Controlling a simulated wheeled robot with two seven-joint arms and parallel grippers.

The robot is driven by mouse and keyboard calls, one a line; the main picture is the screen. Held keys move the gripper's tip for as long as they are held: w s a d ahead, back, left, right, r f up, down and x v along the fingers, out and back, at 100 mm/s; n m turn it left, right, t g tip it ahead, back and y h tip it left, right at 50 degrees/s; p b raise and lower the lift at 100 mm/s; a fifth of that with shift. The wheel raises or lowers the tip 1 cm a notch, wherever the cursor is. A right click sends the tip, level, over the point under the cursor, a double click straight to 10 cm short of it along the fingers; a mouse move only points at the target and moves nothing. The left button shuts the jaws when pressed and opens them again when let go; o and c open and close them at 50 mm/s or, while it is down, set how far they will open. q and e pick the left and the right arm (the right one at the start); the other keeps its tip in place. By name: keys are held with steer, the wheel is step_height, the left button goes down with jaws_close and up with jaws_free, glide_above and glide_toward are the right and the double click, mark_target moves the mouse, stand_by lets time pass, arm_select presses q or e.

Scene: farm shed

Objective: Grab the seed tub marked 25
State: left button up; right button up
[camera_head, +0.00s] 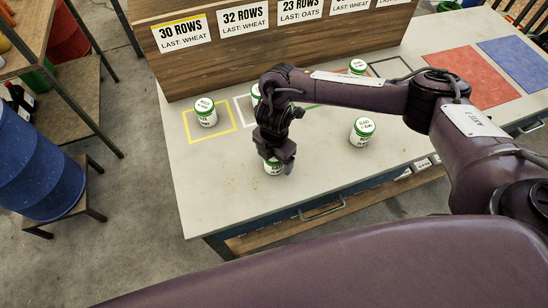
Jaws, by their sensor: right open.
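Several white seed tubs with green lids are on the pale bench. My right gripper (275,160) points down over one tub (274,169) near the front of the bench. Its jaws are open around or just above that tub and hide much of it. Other tubs stand in the yellow outline (206,118), right of centre (361,138) and at the back (357,67). Another tub (255,94) is partly hidden behind my arm. The markings are too small to read, so I cannot tell which is 25. My left gripper is not in view.
A wooden board (230,58) with row signs stands along the back of the bench (218,190). Red (470,78) and blue (520,62) squares lie at the right. A blue barrel (38,165) stands at the left. The bench's front left is clear.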

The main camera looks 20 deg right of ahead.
steer(key=shift+c, duration=0.4)
steer(key=c, duration=1)
steer(key=shift+c, duration=0.3)
steer(key=shift+r, duration=0.15)
